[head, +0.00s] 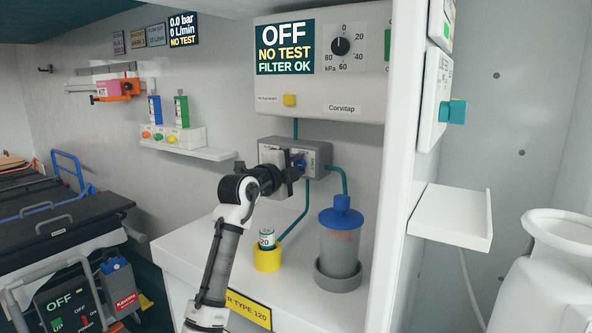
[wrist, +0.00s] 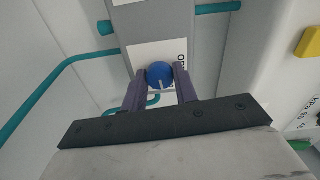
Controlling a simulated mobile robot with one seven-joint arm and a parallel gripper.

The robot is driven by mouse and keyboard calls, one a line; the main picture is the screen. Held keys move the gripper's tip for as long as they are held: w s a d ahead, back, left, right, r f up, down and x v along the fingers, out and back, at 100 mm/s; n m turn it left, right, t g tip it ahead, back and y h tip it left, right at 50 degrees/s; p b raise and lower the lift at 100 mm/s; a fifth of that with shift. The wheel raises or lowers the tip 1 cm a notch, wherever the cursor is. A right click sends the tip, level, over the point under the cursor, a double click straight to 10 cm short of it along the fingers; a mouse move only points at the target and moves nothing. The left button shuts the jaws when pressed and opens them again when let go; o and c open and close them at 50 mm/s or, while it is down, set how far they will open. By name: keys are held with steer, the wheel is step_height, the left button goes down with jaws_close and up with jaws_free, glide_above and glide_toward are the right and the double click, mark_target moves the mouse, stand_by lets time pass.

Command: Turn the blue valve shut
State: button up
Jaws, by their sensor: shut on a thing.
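The blue valve (wrist: 160,76) is a round blue knob with a pale line on it, on the front of a grey block. In the wrist view it sits between the two fingertips of my gripper (wrist: 161,85), which is shut on it. In the head view the grey valve block (head: 318,152) is mounted on the wall below the big panel. There my gripper (head: 295,166) reaches the front of the block, and the blue valve (head: 299,162) shows only in part. A white label (wrist: 150,55) behind the knob is partly covered, so its full text cannot be read.
Teal pipes (head: 343,180) run from the block to a blue-lidded canister (head: 340,240) and towards a yellow cup (head: 267,258) on the white counter. The panel above carries a screen (head: 286,47) reading "OFF NO TEST FILTER OK". A white partition (head: 400,150) stands close on the right.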

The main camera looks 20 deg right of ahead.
steer(key=shift+m, duration=0.3)
steer(key=o, duration=1)
steer(key=shift+c, duration=0.2)
steer(key=b+v, duration=0.2)
steer(key=v, duration=1.1)
steer(key=shift+s+a, duration=0.25)
steer(key=shift+a, duration=0.05)
